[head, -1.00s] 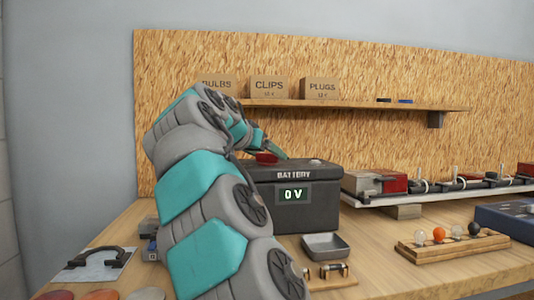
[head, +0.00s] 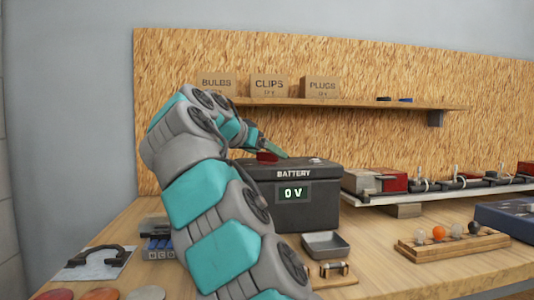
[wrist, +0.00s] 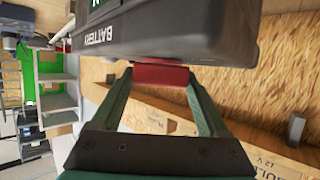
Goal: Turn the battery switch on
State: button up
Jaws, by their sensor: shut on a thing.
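The black battery (head: 310,205) stands on the workbench, and its display reads 0 V. It also shows upside down in the wrist view (wrist: 180,25). A red piece (head: 266,157), which looks like the battery switch, sits at the left of the battery's top. In the wrist view the red piece (wrist: 160,75) lies between my fingertips, against the battery's edge. My gripper (head: 270,150) is shut on it, one finger at each end. Most of the switch's base is hidden, and I cannot tell its marked position.
A shelf (head: 350,103) with boxes labelled BULBS, CLIPS and PLUGS is behind. A small metal tray (head: 326,246) lies in front of the battery. A wooden bulb rack (head: 450,245) and a trailer light bar (head: 440,190) are to the right. Bare bench lies between them.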

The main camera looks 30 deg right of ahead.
jog(key=o, duration=1.2)
jog(key=shift+o, duration=0.2)
jog(key=v, duration=0.6)
jog(key=shift+w, duration=0.1)
jog(key=shift+v, duration=0.9)
